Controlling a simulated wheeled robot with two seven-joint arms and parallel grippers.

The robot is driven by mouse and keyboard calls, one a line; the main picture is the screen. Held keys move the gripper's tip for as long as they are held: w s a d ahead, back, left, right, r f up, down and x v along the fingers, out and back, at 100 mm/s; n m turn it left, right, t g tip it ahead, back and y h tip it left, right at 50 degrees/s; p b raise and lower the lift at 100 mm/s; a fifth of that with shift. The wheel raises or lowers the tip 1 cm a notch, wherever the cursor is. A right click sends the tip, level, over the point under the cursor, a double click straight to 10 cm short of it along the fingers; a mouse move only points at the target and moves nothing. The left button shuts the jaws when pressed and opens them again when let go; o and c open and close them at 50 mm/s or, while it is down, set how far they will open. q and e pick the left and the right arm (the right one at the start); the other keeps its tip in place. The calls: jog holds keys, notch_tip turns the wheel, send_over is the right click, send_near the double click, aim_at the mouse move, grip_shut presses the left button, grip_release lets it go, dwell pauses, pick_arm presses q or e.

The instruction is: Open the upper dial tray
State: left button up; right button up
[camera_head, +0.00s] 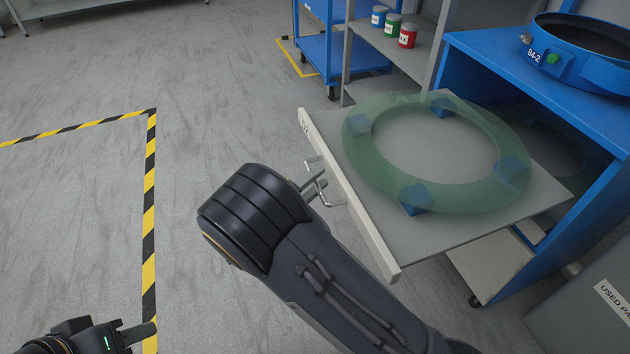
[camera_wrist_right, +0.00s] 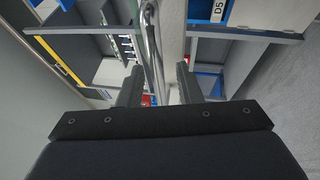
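The upper dial tray (camera_head: 470,222) is a grey sheet with a pale front edge, and it stands out from the blue cabinet. A translucent green ring (camera_head: 375,180) lies on it over several blue blocks (camera_head: 415,199). A thin metal handle (camera_head: 328,194) is on the tray's front. My right gripper (camera_head: 314,184) is at this handle, partly hidden by my wrist. In the right wrist view its fingers (camera_wrist_right: 158,88) are apart, with the metal bar (camera_wrist_right: 152,45) running between them; contact is unclear. My left gripper (camera_head: 138,333) is at the bottom left, away from the tray, partly cut off.
The blue cabinet (camera_head: 480,48) carries a round blue bowl unit (camera_head: 590,62). Grey shelves behind hold blue, green and red cans (camera_head: 392,26). A blue cart (camera_head: 330,60) stands farther back. A grey bin (camera_head: 580,310) is at lower right. The floor at left is clear, with striped tape (camera_head: 150,200).

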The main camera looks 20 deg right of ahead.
jog(key=p+v, duration=0.1)
jog(key=v, duration=0.7)
jog(key=shift+p, duration=0.35)
